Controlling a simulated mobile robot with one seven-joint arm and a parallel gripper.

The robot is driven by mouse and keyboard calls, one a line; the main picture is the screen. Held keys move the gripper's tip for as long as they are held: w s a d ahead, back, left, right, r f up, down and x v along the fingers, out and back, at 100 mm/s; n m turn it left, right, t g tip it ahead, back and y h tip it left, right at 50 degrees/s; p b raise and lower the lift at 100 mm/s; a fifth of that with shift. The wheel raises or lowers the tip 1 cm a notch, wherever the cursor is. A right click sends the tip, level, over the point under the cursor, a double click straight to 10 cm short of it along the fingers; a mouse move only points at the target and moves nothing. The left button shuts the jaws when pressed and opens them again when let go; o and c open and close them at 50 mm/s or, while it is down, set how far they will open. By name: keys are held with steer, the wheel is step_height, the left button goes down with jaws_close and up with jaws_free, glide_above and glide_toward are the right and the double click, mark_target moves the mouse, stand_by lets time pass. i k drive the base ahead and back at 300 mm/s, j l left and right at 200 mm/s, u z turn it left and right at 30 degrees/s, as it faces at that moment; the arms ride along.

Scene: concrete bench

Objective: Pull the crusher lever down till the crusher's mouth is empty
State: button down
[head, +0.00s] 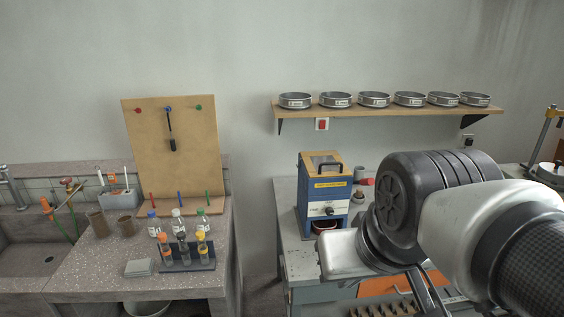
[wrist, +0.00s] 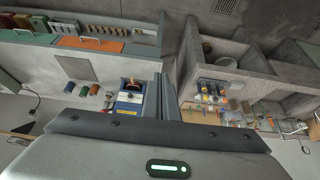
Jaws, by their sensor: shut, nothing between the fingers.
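A blue box-shaped machine (head: 325,195), which looks like the crusher, stands upright on the bench behind my arm in the head view. It has a yellow-tan top with a dark arched handle, a front panel with a black knob, and a dark reddish dish in its lower opening. I cannot tell which part is the lever, nor see into the mouth. The machine also shows, upside down, in the wrist view (wrist: 129,103). My gripper (wrist: 164,80) is shut and empty, apart from the machine. In the head view my wrist partly covers the bench right of the machine.
A wall shelf (head: 390,109) carries several round sieves. On the left bench (head: 90,283) stand a rack (head: 188,262), bottles and brown cups beside a pegboard (head: 170,180). A sink (head: 30,262) is at far left. A gap separates the two benches.

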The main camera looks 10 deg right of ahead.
mark_target(365, 182)
steer(key=i+l, duration=0.15)
steer(key=l, duration=0.15)
steer(key=i+l, duration=0.1)
steer(key=l, duration=0.25)
steer(key=i+l, duration=0.15)
steer(key=l, duration=0.15)
steer(key=i+l, duration=0.15)
steer(key=l, duration=0.15)
